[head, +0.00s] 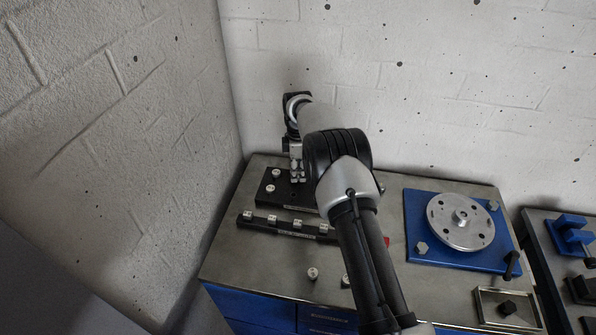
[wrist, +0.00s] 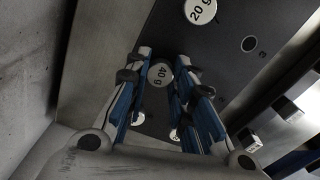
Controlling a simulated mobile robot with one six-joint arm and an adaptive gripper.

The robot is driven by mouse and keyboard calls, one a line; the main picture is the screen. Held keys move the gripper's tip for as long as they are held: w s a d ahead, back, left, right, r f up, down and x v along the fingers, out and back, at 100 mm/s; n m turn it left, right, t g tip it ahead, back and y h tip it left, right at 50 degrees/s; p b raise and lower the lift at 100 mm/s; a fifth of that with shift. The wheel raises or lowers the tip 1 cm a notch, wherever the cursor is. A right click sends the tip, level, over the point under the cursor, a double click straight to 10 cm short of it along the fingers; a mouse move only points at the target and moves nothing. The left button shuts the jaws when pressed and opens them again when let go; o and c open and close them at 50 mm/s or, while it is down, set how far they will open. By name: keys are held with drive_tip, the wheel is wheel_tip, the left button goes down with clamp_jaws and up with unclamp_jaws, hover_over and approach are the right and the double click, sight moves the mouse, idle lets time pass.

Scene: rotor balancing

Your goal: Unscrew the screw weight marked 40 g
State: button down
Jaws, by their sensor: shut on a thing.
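The 40 g screw weight (wrist: 160,74) is a small pale round piece with its marked face toward the wrist camera. It sits at the black plate (wrist: 225,65); I cannot tell whether it is seated or lifted. My gripper (wrist: 161,68) is shut on it, one finger on each side. In the head view my gripper (head: 297,170) points down at the back of the black plate (head: 291,196), and I cannot make out the 40 g weight there. A 20 g weight (wrist: 200,11) stands on the same plate, apart from the fingers.
A dark strip (head: 262,226) with several weights lies in front of the plate. A loose weight (head: 313,273) stands near the table's front. A silver rotor disc (head: 460,222) sits on a blue base (head: 420,211) at right. A tray (head: 484,306) is front right. A wall is close at left.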

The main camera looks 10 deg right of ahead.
drive_tip(key=n, duration=0.8)
drive_tip(key=shift+n, duration=1.1)
drive_tip(key=n, duration=0.3)
drive_tip(key=shift+n, duration=1.1)
